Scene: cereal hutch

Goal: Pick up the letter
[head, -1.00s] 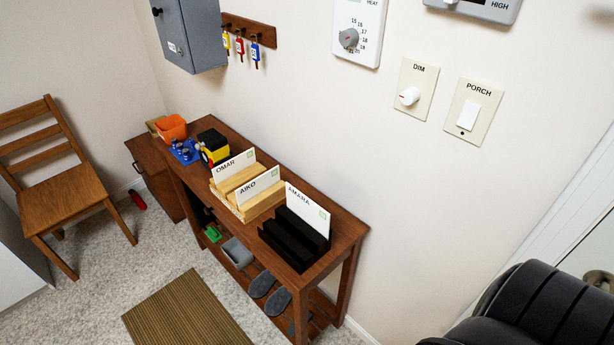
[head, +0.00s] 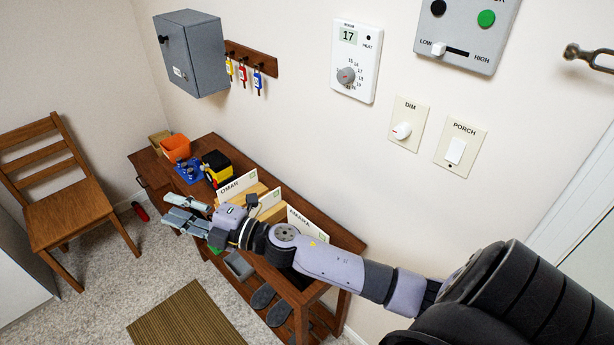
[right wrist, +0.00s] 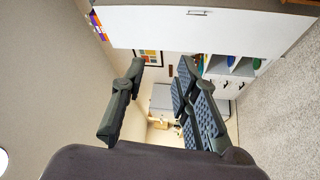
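Three white letters stand upright on the narrow wooden table in the head view. The OMAR letter (head: 239,185) and a partly hidden middle letter (head: 270,202) stand in a light wooden holder (head: 262,188). The AMARA letter (head: 312,227) stands to the right, its holder largely hidden behind my right arm. My right gripper (head: 178,213) is open and empty, with its fingers pointing left, in front of the table and left of the letters. In the right wrist view its fingers (right wrist: 160,95) are spread with nothing between them. My left gripper is not in view.
A toy truck (head: 215,168), a blue tray (head: 190,170) and an orange bin (head: 176,147) stand on the table's left part. A grey cabinet (head: 190,55) and hanging keys (head: 243,75) are on the wall above.

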